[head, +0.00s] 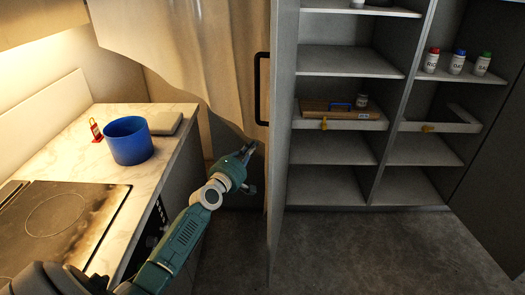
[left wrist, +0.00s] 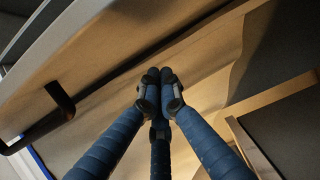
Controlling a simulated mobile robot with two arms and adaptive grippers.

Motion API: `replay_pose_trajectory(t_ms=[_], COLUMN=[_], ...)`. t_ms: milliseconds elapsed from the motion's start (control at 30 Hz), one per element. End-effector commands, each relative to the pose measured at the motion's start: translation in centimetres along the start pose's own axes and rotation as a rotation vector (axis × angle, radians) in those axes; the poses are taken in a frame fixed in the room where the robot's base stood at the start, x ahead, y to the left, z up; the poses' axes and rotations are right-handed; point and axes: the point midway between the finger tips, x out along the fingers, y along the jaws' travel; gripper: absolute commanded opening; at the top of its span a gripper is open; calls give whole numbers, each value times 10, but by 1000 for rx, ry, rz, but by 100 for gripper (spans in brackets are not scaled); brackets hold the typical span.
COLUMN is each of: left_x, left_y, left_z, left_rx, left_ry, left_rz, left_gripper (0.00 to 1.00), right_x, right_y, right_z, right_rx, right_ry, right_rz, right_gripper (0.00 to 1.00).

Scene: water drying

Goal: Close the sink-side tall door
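The tall door (head: 283,130) stands open and shows nearly edge-on as a grey upright panel at the left of the open shelves. A black bar handle (head: 262,88) shows beside its left edge. A dark handle (left wrist: 62,98) also shows at the left of the left wrist view, on a pale panel. My left gripper (head: 249,149) is below the handle and left of the door, holding nothing visible. In the left wrist view its blue fingers (left wrist: 159,76) come together at the tips. Whether they touch the panel is unclear. My right gripper is out of view.
Open shelves (head: 345,60) hold a wooden board, a jar and several lidded bottles (head: 458,62). At left, a marble counter (head: 165,150) carries a blue pot (head: 128,140), a small red item (head: 96,130) and a dark cooktop (head: 60,215). The grey floor (head: 360,250) before the shelves is clear.

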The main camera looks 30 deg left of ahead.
Motion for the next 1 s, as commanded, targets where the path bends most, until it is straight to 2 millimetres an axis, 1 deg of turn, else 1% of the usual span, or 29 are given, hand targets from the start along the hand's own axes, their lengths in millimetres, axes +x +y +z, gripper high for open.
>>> replay_pose_trajectory(t_ms=[33,100,233,367,733,867,1000], left_x=[1,2,5,6,6,9,13], left_y=[3,3,1,-1,-1,1,1], left_z=[14,23,34,39,40,45,56], left_rx=[-7,-5,-4,-2,-2,-5,-10], left_ry=[-3,-3,-2,-2,0,16,49], left_rz=[-3,-3,-1,-2,-2,0,2], left_gripper=[0,0,0,0,0,0,0], right_x=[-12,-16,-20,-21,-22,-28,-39], right_y=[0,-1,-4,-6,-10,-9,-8], right_z=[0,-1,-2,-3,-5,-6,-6], right_rx=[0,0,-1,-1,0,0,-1], right_ry=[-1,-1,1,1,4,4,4], right_rz=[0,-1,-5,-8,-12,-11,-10], right_gripper=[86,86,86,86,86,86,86])
